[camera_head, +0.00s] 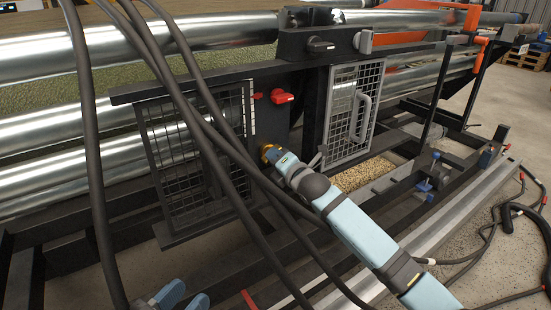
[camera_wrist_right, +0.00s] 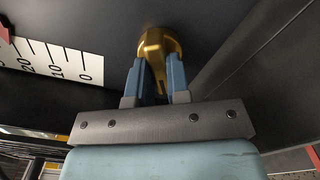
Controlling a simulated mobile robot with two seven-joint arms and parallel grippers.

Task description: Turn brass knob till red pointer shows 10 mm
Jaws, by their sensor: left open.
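The brass knob (camera_wrist_right: 161,44) sits on a dark panel. In the head view the knob (camera_head: 266,150) is mostly hidden behind my right gripper (camera_head: 277,160). In the right wrist view my right gripper (camera_wrist_right: 161,68) has its two blue fingers closed on either side of the knob's narrow ridge. A white scale (camera_wrist_right: 50,62) with marks 0, 10 and 20 lies left of the knob. A red piece (camera_wrist_right: 4,32) is cut off by the left edge; I cannot tell whether it is the pointer or read it. My left gripper (camera_head: 182,299) is open and empty at the bottom left.
Black hoses (camera_head: 92,150) hang across the left of the head view. Mesh guards (camera_head: 354,112) flank the panel, and a red handle (camera_head: 281,96) sits above the knob. Steel rollers (camera_head: 40,62) run behind.

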